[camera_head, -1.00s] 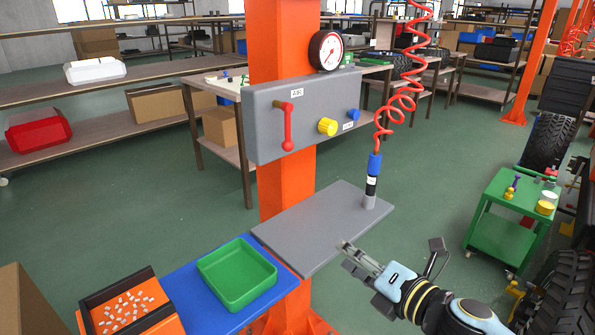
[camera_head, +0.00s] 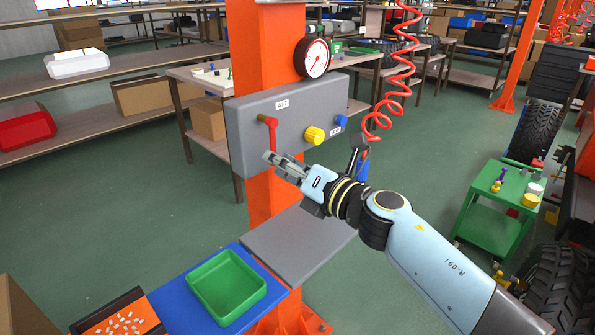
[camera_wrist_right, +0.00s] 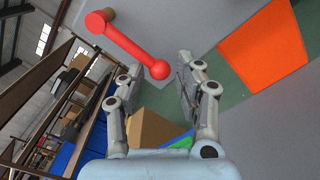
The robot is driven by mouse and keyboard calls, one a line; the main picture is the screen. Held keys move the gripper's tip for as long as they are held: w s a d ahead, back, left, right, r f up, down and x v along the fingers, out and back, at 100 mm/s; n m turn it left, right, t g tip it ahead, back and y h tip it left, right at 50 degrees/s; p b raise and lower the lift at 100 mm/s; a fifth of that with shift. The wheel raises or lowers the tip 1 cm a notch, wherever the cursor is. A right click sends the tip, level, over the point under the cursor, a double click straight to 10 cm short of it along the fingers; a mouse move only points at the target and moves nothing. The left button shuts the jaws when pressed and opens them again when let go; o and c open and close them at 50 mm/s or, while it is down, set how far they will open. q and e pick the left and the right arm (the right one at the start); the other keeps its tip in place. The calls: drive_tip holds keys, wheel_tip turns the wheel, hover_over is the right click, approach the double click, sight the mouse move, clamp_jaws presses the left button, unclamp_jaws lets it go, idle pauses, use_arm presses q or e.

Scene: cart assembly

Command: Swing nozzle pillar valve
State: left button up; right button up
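The valve is a red lever (camera_head: 272,134) on the grey panel (camera_head: 250,165) of the orange pillar (camera_head: 255,50). Its arm hangs down from the pivot, and its lower end is near my fingers in the head view. My right gripper (camera_head: 273,162) is open at the lower end of the lever. In the right wrist view the red lever (camera_wrist_right: 128,45) runs to a ball end that appears between the open fingertips of my right gripper (camera_wrist_right: 159,76). I cannot tell whether a finger touches it. My left gripper is not in view.
A yellow knob (camera_head: 314,135), a blue knob (camera_head: 341,121) and a pressure gauge (camera_head: 311,58) sit right of the lever. A red coiled hose (camera_head: 390,95) hangs beside the panel. A grey shelf (camera_head: 285,250) and a green tray (camera_head: 205,297) lie below.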

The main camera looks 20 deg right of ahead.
drive_tip(key=shift+w+a, duration=0.2)
drive_tip(key=shift+w, duration=0.3)
drive_tip(key=shift+c, duration=0.3)
drive_tip(key=c, duration=0.6)
drive_tip(key=shift+o, duration=0.2)
drive_tip(key=shift+s+a, duration=0.1)
drive_tip(key=shift+a, duration=0.1)
drive_tip(key=shift+s+a+r+p, duration=0.15)
drive_tip(key=shift+a+p, duration=0.1)
drive_tip(key=shift+a, duration=0.15)
drive_tip(key=shift+s+a+p, duration=0.15)
drive_tip(key=shift+a+p, duration=0.05)
drive_tip(key=shift+a, duration=0.2)
drive_tip(key=shift+c, duration=0.3)
drive_tip(key=shift+s+a+r+p, duration=0.2)
drive_tip(key=shift+a+r+p, duration=0.2)
drive_tip(key=shift+a+p, duration=0.2)
drive_tip(key=shift+s+a+r, duration=0.1)
drive_tip(key=shift+s+a, duration=0.05)
drive_tip(key=shift+a, duration=0.2)
